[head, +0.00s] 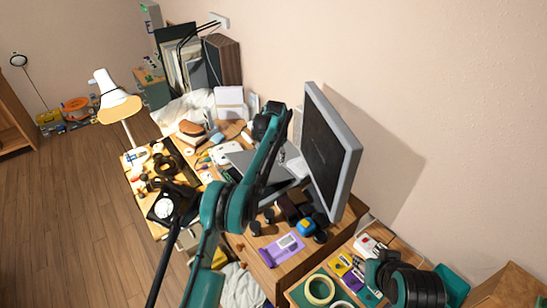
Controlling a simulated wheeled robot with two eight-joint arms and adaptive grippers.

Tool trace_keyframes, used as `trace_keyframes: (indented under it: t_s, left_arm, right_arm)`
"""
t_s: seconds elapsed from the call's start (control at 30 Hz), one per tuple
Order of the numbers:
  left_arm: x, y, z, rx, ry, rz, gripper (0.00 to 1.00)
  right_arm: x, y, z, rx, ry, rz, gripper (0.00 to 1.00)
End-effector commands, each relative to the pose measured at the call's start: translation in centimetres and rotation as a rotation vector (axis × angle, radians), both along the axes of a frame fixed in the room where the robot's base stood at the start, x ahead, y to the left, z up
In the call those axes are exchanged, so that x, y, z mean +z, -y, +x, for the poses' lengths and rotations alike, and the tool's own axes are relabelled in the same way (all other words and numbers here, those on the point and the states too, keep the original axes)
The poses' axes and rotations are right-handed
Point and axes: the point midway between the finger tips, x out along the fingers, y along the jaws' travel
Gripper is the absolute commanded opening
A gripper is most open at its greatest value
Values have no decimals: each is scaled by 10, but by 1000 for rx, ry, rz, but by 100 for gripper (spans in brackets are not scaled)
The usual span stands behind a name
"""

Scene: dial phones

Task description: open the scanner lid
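My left arm rises from the bottom and crosses in front of the desk, bending over beside the monitor. Its fingers cannot be made out among the dark objects below it. A teal and black part of my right arm shows at the bottom right, with no fingers visible.
A monitor (330,150) stands right of the panel, close to my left arm. A white lamp (118,105) stands at the left. Small objects crowd the desk, including a purple item (282,249) and a tape roll (319,289). The wooden floor (75,210) at left is clear.

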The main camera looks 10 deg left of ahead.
Motion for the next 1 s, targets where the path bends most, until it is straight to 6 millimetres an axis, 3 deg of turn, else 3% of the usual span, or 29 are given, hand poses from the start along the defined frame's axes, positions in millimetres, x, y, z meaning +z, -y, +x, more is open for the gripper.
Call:
trace_keyframes:
  t_s: [0.27, 0.37, 0.7, 1.0]
  left_arm:
    - [5, -2, -1, 2, -1, 2, 42]
    - [18, -2, -4, 2, 0, 2, 42]
    - [89, 1, -17, 1, 1, -1, 42]
    - [120, 2, -23, 1, 3, -1, 42]
  right_arm:
    - [0, 0, 0, 0, 0, 0, 40]
    - [0, 0, 0, 0, 0, 0, 40]
    - [0, 0, 0, 0, 0, 0, 40]
    - [0, 0, 0, 0, 0, 0, 40]
